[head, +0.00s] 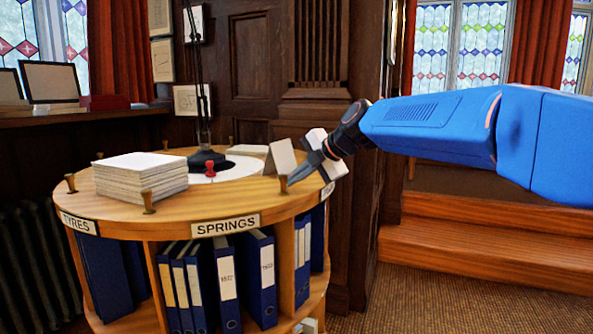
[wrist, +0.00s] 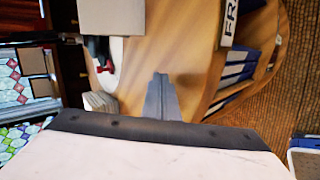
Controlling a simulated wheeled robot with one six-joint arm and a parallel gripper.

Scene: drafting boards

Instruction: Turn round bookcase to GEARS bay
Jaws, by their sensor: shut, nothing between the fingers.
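The round wooden bookcase (head: 245,196) stands at the left in the head view. Its SPRINGS label (head: 225,225) faces me, with the TYRES label (head: 79,222) at the left. A third label at the right reads FR in the wrist view (wrist: 230,22), the rest cut off. No GEARS label shows. Several brass pegs stand on the rim; one peg (head: 283,184) is near my gripper. My gripper (head: 292,182) is shut and empty, its tip at the right front of the rim, beside that peg. I cannot tell whether they touch. The wrist view shows the fingers (wrist: 161,80) over the wooden top.
On the bookcase top are a paper stack (head: 140,178), a lamp base (head: 207,160), a red knob (head: 210,169) and a standing card (head: 282,158). Blue binders (head: 228,284) fill the bays. A radiator (head: 30,260) is at the left, wooden steps (head: 490,240) at the right.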

